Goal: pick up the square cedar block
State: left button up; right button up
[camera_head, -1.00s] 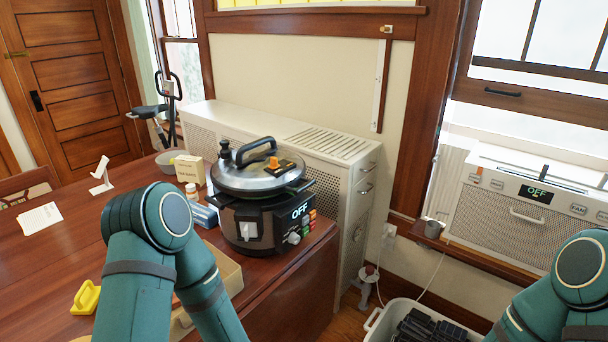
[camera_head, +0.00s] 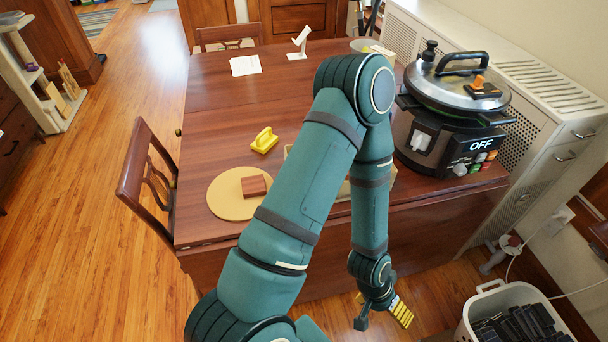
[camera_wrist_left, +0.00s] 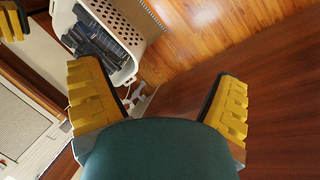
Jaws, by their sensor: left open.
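The square cedar block (camera_head: 254,186) is a small reddish-brown block. It lies on a round tan board (camera_head: 228,205) at the near left corner of the wooden table in the head view. My left gripper (camera_head: 382,314) hangs low beyond the table's near edge, below the tabletop and well to the right of the block. In the left wrist view its two yellow-padded fingers (camera_wrist_left: 160,98) are wide apart with nothing between them. The block does not show there. A yellow padded piece at that view's top left corner looks like part of my right gripper, too cut off to read.
A yellow handled object (camera_head: 264,140) stands behind the board. My left arm partly hides a shallow tray (camera_head: 343,190). A pressure cooker (camera_head: 450,125) stands on the table's right. A white basket (camera_head: 478,302) is on the floor at lower right. A chair (camera_head: 140,180) stands at the table's left.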

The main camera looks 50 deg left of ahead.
aim_at(255, 185)
jog(key=i+u, duration=0.1)
jog(key=u, duration=0.7)
jog(key=k+u, duration=0.1)
jog(key=u, duration=1.15)
